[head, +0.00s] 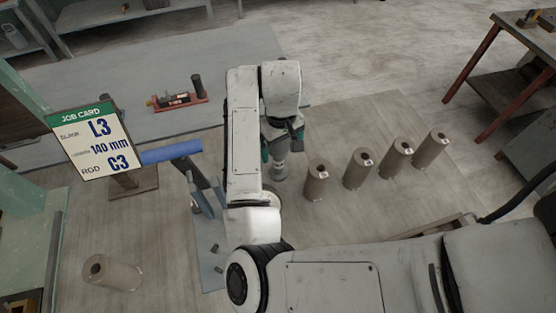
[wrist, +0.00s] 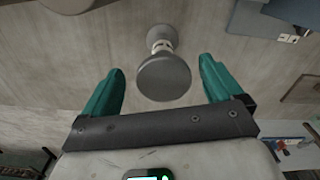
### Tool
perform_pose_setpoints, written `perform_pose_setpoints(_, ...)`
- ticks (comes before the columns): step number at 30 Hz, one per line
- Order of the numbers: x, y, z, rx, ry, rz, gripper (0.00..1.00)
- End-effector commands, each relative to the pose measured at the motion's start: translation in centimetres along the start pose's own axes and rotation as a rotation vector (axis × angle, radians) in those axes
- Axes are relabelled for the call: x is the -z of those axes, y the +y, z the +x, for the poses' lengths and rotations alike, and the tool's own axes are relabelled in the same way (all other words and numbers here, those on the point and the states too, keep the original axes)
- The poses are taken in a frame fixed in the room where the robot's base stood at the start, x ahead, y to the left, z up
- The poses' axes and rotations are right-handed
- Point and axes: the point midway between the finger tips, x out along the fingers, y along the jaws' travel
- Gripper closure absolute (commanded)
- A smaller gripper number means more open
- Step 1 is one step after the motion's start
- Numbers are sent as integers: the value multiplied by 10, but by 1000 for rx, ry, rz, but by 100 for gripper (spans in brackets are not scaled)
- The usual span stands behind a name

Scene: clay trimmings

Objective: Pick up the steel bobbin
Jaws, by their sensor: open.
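The steel bobbin is a grey spool with round flanged ends; in the wrist view (wrist: 163,77) its near flange faces me and its narrow waist shows beyond. In the head view the bobbin (head: 279,171) stands on the bench just below my gripper (head: 281,146), partly hidden by it. My gripper is open, and its two green fingers also show in the wrist view (wrist: 162,72), one on each side of the bobbin. A gap shows between the flange and each finger. Nothing is held.
Several brown cylinders stand in a row to the right, the nearest one (head: 317,181) close to my gripper. Another cylinder (head: 112,273) is at the front left. A job card (head: 92,140) and a blue bar (head: 171,152) stand left.

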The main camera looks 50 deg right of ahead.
Motion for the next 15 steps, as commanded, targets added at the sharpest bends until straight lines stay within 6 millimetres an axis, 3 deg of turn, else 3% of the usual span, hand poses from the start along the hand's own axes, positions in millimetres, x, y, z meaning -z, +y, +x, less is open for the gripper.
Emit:
perform_pose_setpoints(10,6,-4,40,2,1,0,7)
perform_pose_setpoints(15,6,-4,49,1,0,0,7)
